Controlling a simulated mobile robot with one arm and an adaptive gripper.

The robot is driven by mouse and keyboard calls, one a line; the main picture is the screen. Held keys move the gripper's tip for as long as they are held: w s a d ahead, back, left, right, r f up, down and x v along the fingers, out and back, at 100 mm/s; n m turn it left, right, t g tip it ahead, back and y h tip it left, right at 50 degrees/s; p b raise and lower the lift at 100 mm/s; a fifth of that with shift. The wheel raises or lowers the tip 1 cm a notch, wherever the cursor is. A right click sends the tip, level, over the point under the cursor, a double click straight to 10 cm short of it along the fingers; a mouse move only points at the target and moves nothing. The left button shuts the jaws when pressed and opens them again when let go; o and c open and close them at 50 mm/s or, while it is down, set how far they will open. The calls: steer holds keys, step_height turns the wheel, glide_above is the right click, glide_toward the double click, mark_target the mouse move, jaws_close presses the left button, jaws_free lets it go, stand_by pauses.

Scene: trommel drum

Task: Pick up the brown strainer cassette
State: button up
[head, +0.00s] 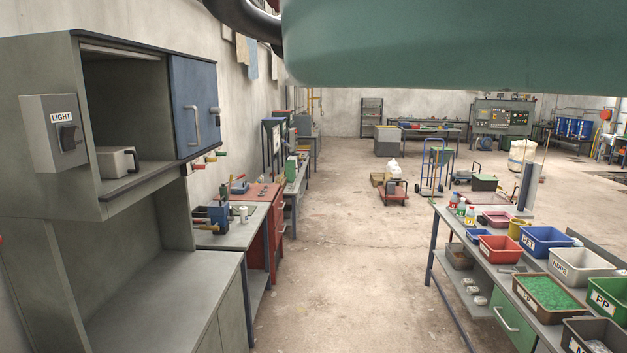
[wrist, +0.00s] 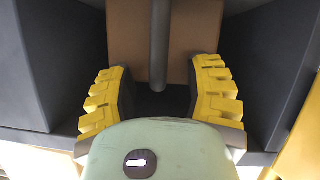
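In the wrist view a plain brown block (wrist: 191,38), which looks like the strainer cassette, lies ahead of my gripper (wrist: 162,82). A grey rod (wrist: 159,45) runs down in front of its middle and ends between my fingertips. My gripper is open, with its yellow-padded fingers apart on either side of the rod. I see no finger closed on the block or the rod. The lower end of the block is in dark shadow. Neither the block nor my gripper can be made out in the head view.
Dark grey walls flank my gripper at left (wrist: 25,75) and right (wrist: 275,60). In the head view, an open grey cabinet (head: 145,215) stands left and a bench (head: 470,270) with labelled bins right. The concrete floor (head: 340,250) between them is clear. A green shape covers the top.

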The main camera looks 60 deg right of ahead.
jaws_close()
stand_by(0.6)
